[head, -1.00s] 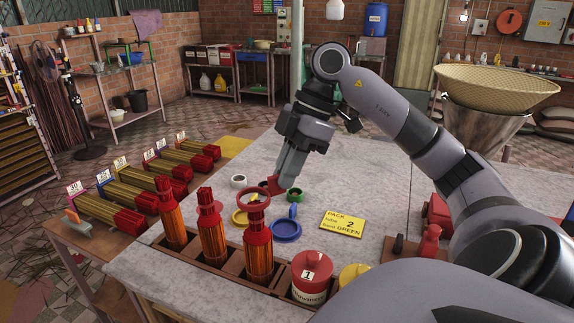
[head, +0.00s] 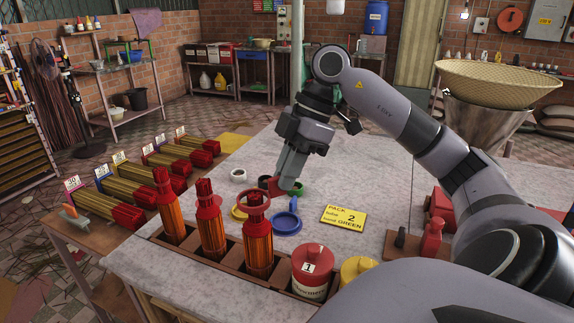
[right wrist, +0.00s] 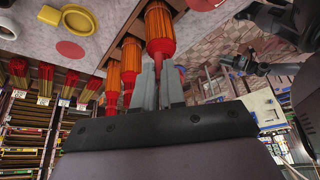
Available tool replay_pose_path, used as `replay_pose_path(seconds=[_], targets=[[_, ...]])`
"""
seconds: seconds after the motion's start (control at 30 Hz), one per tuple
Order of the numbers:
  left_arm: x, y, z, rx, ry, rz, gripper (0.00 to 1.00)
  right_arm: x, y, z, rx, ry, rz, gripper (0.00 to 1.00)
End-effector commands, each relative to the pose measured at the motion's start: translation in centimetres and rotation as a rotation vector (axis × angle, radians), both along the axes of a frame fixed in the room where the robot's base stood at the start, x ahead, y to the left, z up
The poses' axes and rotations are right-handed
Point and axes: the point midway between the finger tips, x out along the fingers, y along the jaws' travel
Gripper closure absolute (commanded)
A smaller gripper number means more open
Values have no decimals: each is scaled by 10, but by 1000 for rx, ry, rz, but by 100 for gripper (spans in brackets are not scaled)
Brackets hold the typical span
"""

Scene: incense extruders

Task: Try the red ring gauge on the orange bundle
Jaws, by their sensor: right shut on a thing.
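Three orange bundles with red tops stand upright in a wooden rack: left (head: 169,212), middle (head: 210,226) and right (head: 258,250). My right gripper (head: 288,186) is shut on the handle of the red ring gauge (head: 254,204). The ring is level, at the red top of the right bundle; I cannot tell how far the tip passes through it. In the right wrist view my gripper's fingers (right wrist: 158,92) point toward the bundles (right wrist: 160,30), whose red ends face me. The ring is not clear there.
A yellow card (head: 344,218) reads PACK 2, GREEN. A red jar (head: 312,273) and a yellow-lidded jar (head: 358,268) stand at the rack's right end.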

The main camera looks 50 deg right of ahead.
Motion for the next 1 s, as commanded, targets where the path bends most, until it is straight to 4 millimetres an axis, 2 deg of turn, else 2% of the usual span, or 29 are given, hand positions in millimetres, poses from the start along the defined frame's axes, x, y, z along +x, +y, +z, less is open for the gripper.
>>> replay_pose_path(seconds=[0.33,1.0], targets=[[0,0,-12,0,-1,0,57,0,0,-15,-1,1,0,100],[0,0,-11,0,-1,0,57,0,0,-14,0,0,0,100]])
